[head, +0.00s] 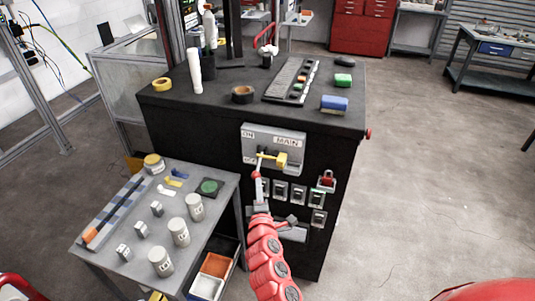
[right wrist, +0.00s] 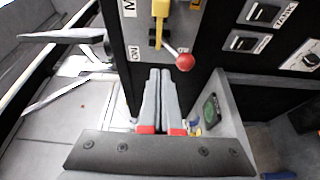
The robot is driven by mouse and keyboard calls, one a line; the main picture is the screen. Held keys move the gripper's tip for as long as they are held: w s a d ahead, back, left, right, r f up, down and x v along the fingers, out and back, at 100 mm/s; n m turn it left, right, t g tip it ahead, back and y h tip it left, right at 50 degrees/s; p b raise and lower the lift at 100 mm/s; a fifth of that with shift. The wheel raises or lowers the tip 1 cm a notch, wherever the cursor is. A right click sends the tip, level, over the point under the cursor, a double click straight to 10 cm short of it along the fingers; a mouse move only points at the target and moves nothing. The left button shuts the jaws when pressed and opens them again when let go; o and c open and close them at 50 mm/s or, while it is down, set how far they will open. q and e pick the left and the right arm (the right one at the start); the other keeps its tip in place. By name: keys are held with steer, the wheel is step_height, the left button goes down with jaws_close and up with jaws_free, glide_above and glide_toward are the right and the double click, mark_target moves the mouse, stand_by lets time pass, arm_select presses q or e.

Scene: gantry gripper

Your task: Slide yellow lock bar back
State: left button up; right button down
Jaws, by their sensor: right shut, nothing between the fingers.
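The yellow lock bar (head: 281,159) sits across the front of the grey MAIN switch panel (head: 272,138) on the black cabinet. In the right wrist view the yellow bar (right wrist: 160,9) is at the top edge. A thin silver lever with a red knob (right wrist: 185,62) sticks out beside the bar. My right gripper (head: 258,180) is just below the panel. Its two grey fingers (right wrist: 159,72) are shut together and empty, pointing toward the panel, apart from the bar and the knob. My left gripper is not in view.
A grey side table (head: 120,250) with several labelled cylinders and blocks stands at left. The cabinet top (head: 220,85) holds tape, rods and a tray. The floor at right is clear.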

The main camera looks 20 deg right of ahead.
glide_toward(261, 152)
steer(key=shift+h, duration=0.3)
steer(key=x, duration=0.4)
steer(key=shift+w+a+p, duration=0.15)
steer(key=shift+w+p, duration=0.15)
steer(key=shift+p, duration=0.1)
steer(key=s+d+p, duration=0.2)
steer(key=d, duration=0.1)
steer(key=shift+s+p, duration=0.25)
steer(key=shift+p, duration=0.05)
steer(key=shift+f, duration=0.1)
